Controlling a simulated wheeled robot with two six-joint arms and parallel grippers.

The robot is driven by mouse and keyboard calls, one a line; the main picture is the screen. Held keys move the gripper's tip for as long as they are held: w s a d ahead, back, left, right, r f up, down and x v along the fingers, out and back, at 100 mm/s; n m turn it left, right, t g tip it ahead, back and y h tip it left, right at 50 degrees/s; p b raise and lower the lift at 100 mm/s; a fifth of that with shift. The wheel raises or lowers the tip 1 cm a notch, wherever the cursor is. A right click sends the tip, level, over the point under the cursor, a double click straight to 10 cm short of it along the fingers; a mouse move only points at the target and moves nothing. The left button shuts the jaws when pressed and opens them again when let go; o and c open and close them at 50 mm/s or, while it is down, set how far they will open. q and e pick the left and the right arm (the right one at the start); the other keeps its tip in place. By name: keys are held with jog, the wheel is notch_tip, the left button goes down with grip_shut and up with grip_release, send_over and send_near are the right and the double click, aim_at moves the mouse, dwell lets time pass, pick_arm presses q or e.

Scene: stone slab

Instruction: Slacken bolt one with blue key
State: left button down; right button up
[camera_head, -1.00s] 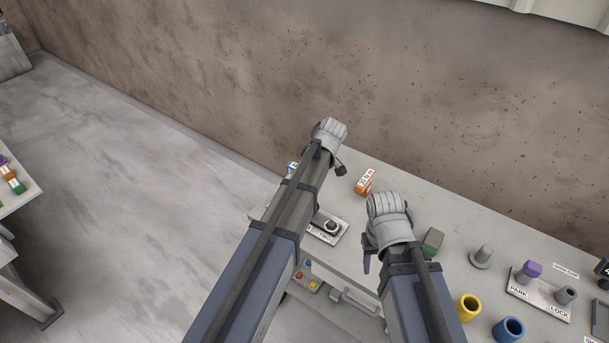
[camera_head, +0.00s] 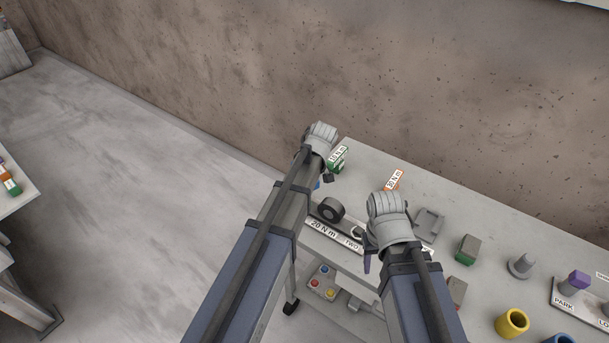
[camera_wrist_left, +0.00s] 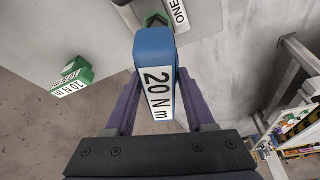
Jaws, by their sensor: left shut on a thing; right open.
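The blue key (camera_wrist_left: 155,80), labelled 20 N m, is held between the purple fingers of my left gripper (camera_wrist_left: 158,98). Its far end points at a dark green-edged fitting (camera_wrist_left: 156,18) beside a plate marked ONE (camera_wrist_left: 180,12); the key hides part of it, and I cannot tell whether they touch. In the head view my left gripper (camera_head: 327,177) is at the table's far left end, and its arm hides the ONE plate. My right gripper (camera_head: 368,258) is open and empty above the table's front edge.
A green block (camera_head: 338,158) and an orange block (camera_head: 393,180) stand at the table's back. A plate marked TWO (camera_head: 335,232) carries a dark round part (camera_head: 330,208). Yellow cup (camera_head: 512,322) and PARK plate (camera_head: 570,300) are at right.

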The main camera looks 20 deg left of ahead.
pick_arm(q)
jog(key=m, duration=0.1)
jog(key=f+m+h, duration=0.1)
jog(key=m, duration=0.1)
jog(key=shift+s+a+t+b, duration=0.1)
jog(key=shift+t+b, duration=0.2)
jog(key=shift+t, duration=0.1)
jog(key=m, duration=0.1)
jog(key=m+h, duration=0.1)
jog(key=m, duration=0.1)
jog(key=m+t, duration=0.1)
jog(key=shift+r+m, duration=0.3)
jog(key=shift+m, duration=0.1)
jog(key=shift+f, duration=0.15)
jog(key=shift+f+b, duration=2.45)
jog(key=shift+b, duration=0.1)
jog(key=shift+f+b, duration=0.75)
jog(key=shift+f, duration=0.05)
